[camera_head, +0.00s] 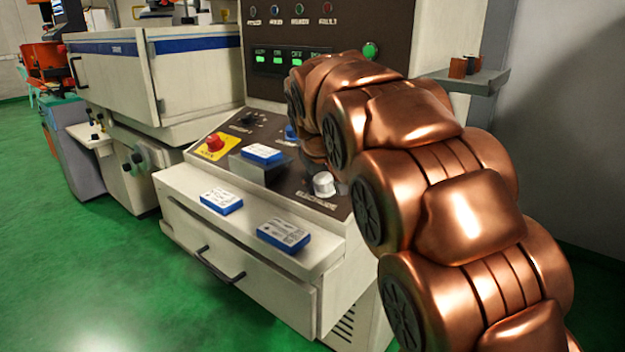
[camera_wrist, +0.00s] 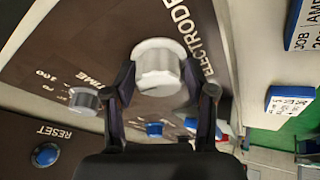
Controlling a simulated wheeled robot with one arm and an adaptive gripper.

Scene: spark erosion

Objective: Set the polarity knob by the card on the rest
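The card (camera_head: 262,153), blue-edged and white-faced with print too small to read, lies on the grey rest (camera_head: 247,168) on the dark sloping panel. A pale round knob (camera_head: 323,184) sits to its right above the word ELECTRODE; I cannot read its setting. The same knob (camera_wrist: 158,68) shows in the wrist view. My gripper (camera_wrist: 159,80) is open, its two dark fingers apart with the knob showing between their tips. I cannot tell whether the tips touch it. In the head view my copper arm hides most of the gripper.
Two other blue-edged cards (camera_head: 221,201) (camera_head: 284,236) lie on the ledge in front. A red stop button (camera_head: 215,141) is at the panel's left. A TIME knob (camera_wrist: 84,101) and blue RESET button (camera_wrist: 46,154) are near the gripper.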

